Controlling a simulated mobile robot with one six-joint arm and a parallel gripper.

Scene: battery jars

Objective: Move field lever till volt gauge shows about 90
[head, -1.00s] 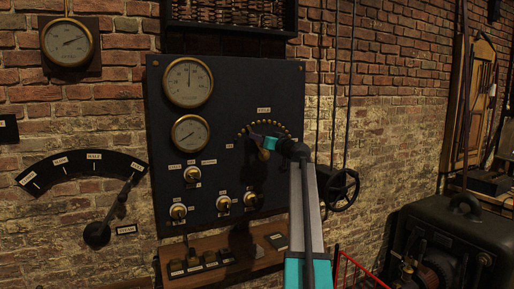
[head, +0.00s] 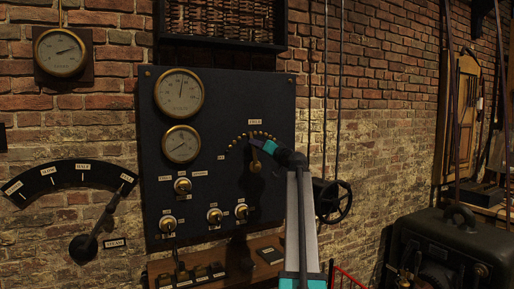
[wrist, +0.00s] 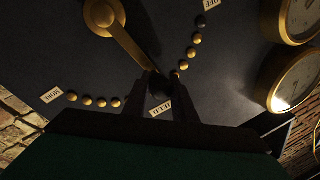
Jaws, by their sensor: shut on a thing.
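The field lever (wrist: 128,42) is a brass arm on a round pivot, with a dark knob (wrist: 158,84) at its end. In the head view its pivot (head: 256,168) sits below an arc of brass studs, and the lever points nearly straight up. My gripper (wrist: 160,98) is shut on the knob, beside the FIELD label (wrist: 160,107); it also shows in the head view (head: 254,143). The panel has a large upper gauge (head: 179,95), needle just right of straight up, and a smaller gauge (head: 181,144) below. Their lettering is too small to read, so I cannot tell which shows volts.
OFF (wrist: 208,4) and MORE (wrist: 51,95) labels mark the arc's ends. Several knobs (head: 183,186) sit low on the dark panel (head: 215,95). A handwheel (head: 334,200) is right of it; a wall gauge (head: 61,52) and large lever (head: 92,240) are left.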

